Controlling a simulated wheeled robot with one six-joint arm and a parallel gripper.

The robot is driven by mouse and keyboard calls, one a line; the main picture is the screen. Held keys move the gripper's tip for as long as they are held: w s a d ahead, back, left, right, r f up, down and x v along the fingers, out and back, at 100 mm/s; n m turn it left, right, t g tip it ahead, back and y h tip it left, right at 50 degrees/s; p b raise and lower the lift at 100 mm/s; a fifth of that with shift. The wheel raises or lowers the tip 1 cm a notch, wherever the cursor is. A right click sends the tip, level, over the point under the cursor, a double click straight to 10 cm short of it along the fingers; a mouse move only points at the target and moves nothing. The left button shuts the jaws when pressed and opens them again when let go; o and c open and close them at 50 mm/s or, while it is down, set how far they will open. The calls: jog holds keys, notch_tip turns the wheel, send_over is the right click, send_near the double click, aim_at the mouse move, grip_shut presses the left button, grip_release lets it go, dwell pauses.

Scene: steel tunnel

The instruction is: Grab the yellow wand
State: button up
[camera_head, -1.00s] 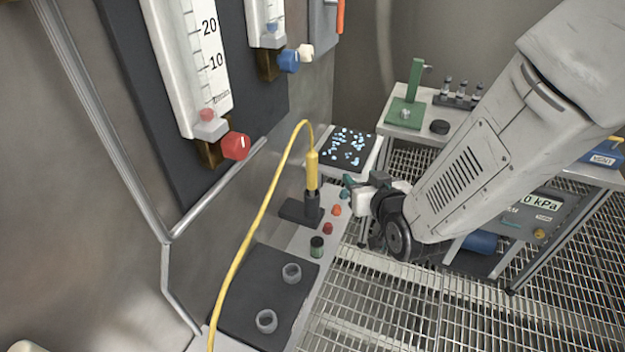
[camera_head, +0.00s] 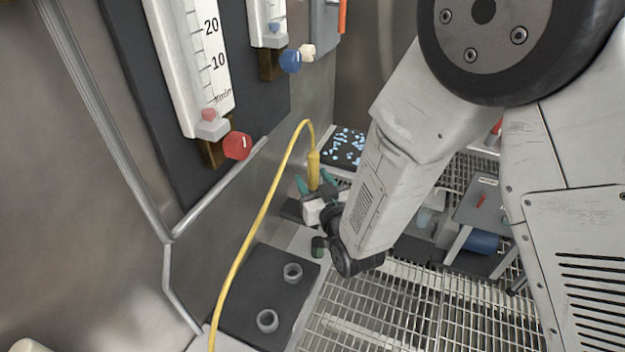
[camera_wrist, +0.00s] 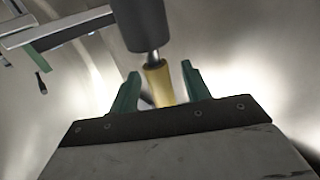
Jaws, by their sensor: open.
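The yellow wand (camera_head: 313,168) stands upright in its dark holder (camera_head: 291,211) on the bench, with a yellow cable (camera_head: 262,215) arching from its top down to the left. My gripper (camera_head: 315,186) is open at the wand, its green fingers reaching toward the wand's lower part. In the wrist view the wand (camera_wrist: 159,84) shows between the two green fingertips of my gripper (camera_wrist: 160,82), with clear gaps on both sides. Most of the holder and the wand's lower end are hidden behind my gripper in the head view.
A black mat (camera_head: 262,300) with two grey rings lies at the front of the bench. A dark green knob (camera_head: 318,246) stands just below my gripper. A black speckled plate (camera_head: 347,147) lies behind the wand. Flowmeters with red (camera_head: 237,146) and blue (camera_head: 290,61) knobs hang on the wall panel.

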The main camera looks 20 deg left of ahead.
jog(key=shift+w+a, duration=0.2)
jog(key=shift+w, duration=0.05)
grip_shut()
jog(key=shift+r, duration=0.15)
